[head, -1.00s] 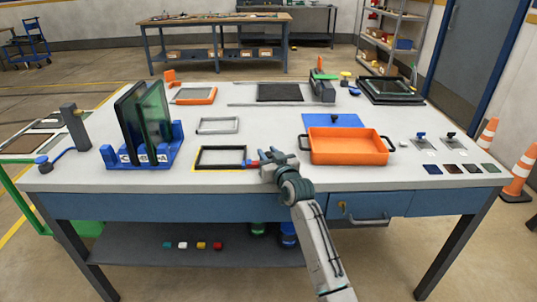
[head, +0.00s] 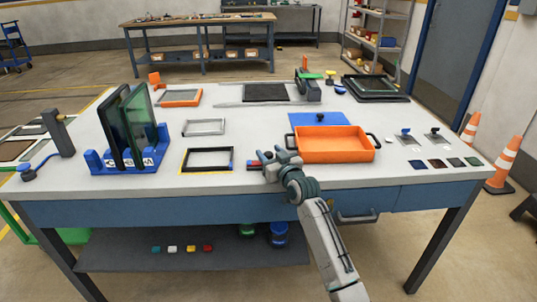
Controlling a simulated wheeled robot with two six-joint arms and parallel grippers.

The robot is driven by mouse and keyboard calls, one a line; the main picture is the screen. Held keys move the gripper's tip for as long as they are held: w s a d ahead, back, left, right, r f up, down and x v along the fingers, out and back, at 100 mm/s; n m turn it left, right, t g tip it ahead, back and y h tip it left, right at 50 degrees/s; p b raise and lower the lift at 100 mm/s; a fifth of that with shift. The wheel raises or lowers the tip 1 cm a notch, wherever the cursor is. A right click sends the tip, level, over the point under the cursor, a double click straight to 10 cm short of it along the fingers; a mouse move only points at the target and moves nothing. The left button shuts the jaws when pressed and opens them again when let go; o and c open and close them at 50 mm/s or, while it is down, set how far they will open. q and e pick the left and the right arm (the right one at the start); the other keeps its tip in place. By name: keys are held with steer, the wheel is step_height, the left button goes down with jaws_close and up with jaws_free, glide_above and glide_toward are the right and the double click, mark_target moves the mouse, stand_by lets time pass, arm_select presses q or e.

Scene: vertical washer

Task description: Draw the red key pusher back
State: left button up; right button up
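The red key pusher (head: 253,163) is a small red piece on the table, just right of the black rectangular frame (head: 208,150). A narrow gap separates it from the frame's right side. My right gripper (head: 264,164) comes from the front right and points left; its fingers appear closed around the pusher's right part, which they hide. A small blue bit shows by the fingers. My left gripper is out of view.
An orange tray (head: 335,156) stands close to the right of my gripper. A blue rack (head: 95,163) with upright dark panels stands at the left. A grey frame (head: 204,121) lies behind the black one. The table front is clear.

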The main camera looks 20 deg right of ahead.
steer(key=shift+s, duration=0.1)
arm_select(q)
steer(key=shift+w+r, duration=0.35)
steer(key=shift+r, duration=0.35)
arm_select(e)
steer(key=s+d, duration=0.1)
steer(key=s, duration=0.9)
steer(key=shift+s, duration=0.3)
